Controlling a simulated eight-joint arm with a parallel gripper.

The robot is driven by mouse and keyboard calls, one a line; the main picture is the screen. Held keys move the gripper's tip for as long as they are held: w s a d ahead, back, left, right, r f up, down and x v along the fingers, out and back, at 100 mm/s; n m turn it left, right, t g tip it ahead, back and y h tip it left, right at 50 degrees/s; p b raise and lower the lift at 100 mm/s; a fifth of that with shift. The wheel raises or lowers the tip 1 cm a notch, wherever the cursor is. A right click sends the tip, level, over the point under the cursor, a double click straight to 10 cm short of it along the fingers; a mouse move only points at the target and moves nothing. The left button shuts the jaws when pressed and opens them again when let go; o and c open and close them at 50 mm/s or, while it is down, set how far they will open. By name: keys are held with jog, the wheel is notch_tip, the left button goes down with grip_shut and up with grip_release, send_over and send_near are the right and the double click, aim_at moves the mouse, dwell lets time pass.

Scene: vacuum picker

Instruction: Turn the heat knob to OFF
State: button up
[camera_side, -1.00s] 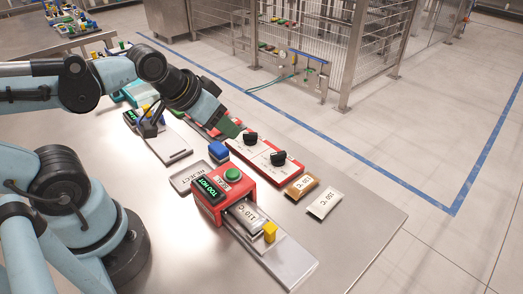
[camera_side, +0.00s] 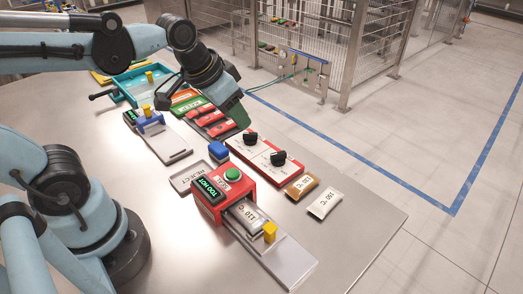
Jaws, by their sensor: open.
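A red and white panel (camera_side: 262,163) lies on the steel table and carries two black knobs. The left, farther knob is (camera_side: 250,137) and the right, nearer knob is (camera_side: 278,158). The panel's small lettering is too small to read, so I cannot tell which is the heat knob or how each is set. My gripper (camera_side: 239,116), with green fingers, is open and empty. It is up and left of the farther knob in the picture, apart from both knobs.
Near the panel are a blue block (camera_side: 218,150), a reject tray (camera_side: 186,178), and brown (camera_side: 301,187) and white (camera_side: 324,202) packets. A 110 °C packet (camera_side: 248,216) and yellow block (camera_side: 270,231) sit on the sealer's slide. The table's front right is clear.

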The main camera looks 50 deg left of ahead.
aim_at(279, 153)
jog(key=w+d+m+g, duration=0.3)
jog(key=w+d+g, duration=0.15)
jog(key=w, duration=0.55)
jog(key=shift+g, duration=0.45)
jog(key=f, duration=1.3)
jog(key=shift+s+a, duration=0.15)
jog(key=shift+a, duration=0.25)
jog(key=shift+r, duration=0.1)
grip_shut()
